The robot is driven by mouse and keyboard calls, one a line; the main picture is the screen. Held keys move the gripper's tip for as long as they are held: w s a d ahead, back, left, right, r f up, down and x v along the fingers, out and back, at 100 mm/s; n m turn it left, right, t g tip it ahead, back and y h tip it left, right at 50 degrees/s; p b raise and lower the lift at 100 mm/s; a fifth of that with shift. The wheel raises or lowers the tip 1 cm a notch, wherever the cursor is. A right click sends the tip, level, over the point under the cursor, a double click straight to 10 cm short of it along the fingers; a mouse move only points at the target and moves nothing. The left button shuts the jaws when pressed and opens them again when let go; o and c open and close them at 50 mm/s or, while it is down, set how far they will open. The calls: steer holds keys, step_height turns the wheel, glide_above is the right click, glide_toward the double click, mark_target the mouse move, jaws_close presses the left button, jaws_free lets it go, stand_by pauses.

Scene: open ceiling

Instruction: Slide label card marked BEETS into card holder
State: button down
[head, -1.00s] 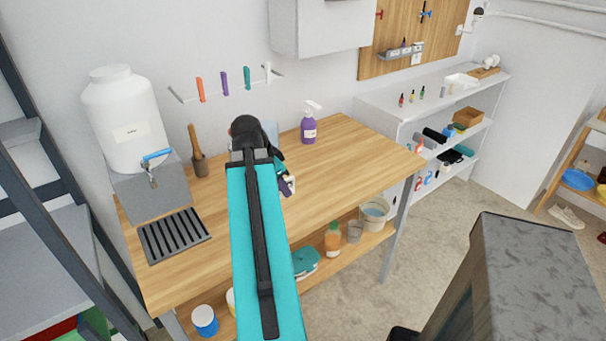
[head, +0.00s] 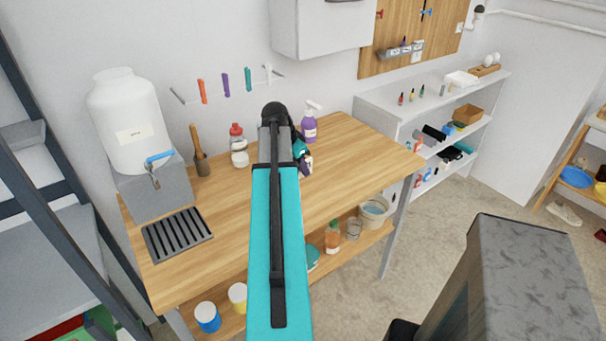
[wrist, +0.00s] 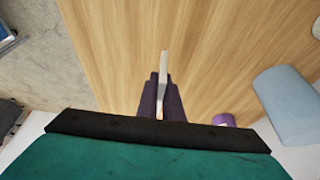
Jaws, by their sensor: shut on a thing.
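My gripper (wrist: 160,98) is shut on a thin white card (wrist: 164,63), seen nearly edge-on between the dark fingers in the wrist view. The card's lettering cannot be read. In the head view my gripper (head: 305,163) is partly hidden behind my arm, above the wooden worktop and in front of the purple pump bottle. I cannot make out the card holder for certain in either view; my arm covers part of the worktop.
A light blue cylinder (wrist: 288,100) shows at right in the wrist view. The worktop's right part is clear.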

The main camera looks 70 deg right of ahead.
steer(key=shift+d, duration=0.1)
stand_by(0.3)
steer(key=shift+f+p, duration=0.6)
steer(key=shift+f, duration=1.2)
steer(key=shift+f, duration=0.15)
steer(key=c, duration=1.9)
jaws_free()
steer(key=shift+r, duration=0.25)
steer(key=b+v, duration=0.2)
steer(key=v, duration=0.9)
steer(key=shift+r, duration=0.4)
